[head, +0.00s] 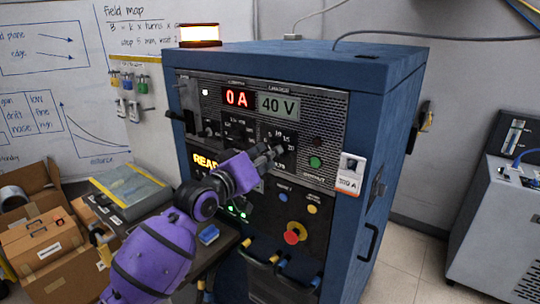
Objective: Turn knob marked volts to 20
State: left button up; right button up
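The blue power cabinet (392,110) stands in the middle, its dark control panel (330,128) facing me. A red display (237,99) reads 0 A and a pale display (278,106) reads 40 V. My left gripper (272,153) is at the panel below the 40 V display, by a dial with small white numbers around it, one looking like 20. The gripper's dark fingers cover the knob there, so the knob's pointer and whether the fingers close on it are hidden. My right gripper is not in view.
A red knob on a yellow base (295,233), a green button (315,162) and a white tag (349,174) are on the cabinet's front. Cardboard boxes (45,250) lie at the left. A grey machine (495,225) stands at the right, with clear floor between.

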pick_arm(q)
jog(key=shift+w+d, duration=0.15)
jog(key=shift+w, duration=0.15)
grip_shut()
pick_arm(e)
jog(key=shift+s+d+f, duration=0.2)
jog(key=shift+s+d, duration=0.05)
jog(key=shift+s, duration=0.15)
pick_arm(q)
jog(key=shift+m, duration=0.4)
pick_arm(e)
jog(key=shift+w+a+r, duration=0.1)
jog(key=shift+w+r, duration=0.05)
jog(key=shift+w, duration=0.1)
pick_arm(q)
jog(key=m+p, duration=0.1)
jog(key=m, duration=1.9)
jog(key=shift+m+p, duration=0.3)
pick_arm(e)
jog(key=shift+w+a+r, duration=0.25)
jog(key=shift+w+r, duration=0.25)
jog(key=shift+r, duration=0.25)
